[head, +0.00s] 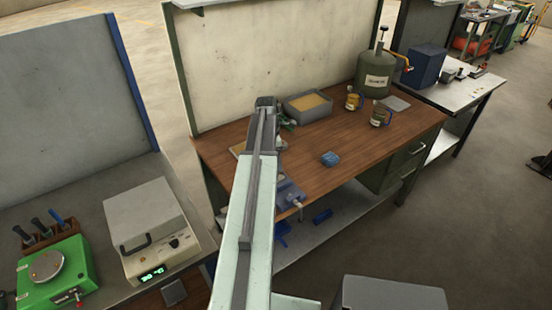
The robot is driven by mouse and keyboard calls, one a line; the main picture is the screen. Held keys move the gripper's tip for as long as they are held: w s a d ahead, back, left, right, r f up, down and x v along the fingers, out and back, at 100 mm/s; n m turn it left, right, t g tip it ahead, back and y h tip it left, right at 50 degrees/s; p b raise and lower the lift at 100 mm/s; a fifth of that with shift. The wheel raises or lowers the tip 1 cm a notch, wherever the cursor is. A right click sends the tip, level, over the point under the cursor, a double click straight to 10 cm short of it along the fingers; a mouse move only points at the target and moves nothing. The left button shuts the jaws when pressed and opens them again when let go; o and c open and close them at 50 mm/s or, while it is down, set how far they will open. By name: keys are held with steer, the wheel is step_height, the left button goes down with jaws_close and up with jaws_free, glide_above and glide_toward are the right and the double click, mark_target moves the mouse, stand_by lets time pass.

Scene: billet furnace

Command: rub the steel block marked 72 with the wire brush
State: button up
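I cannot make out a steel block marked 72 or any number on a block. A small dark grey block (174,292) lies low on the left by the grey bench, with no mark readable. I cannot identify the wire brush; several dark- and blue-handled tools stand in a brown rack (42,236) on the left bench. My arm reaches up the middle of the picture over the wooden bench (345,146). My gripper's fingers are not visible, so what they hold is hidden. My arm covers part of the bench's left end.
The left bench bears a beige box furnace (150,226) with a lit green display and a green device (56,274) with a round plate. The wooden bench bears a grey tray (307,114), cans, a green tank (375,75) and a blue item (330,159). Its front right is clear.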

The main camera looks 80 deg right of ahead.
steer(key=shift+r, duration=0.45)
step_height(320, 180, up, 3)
steer(key=p, duration=0.3)
steer(key=shift+r, duration=0.15)
steer(key=shift+f, duration=0.2)
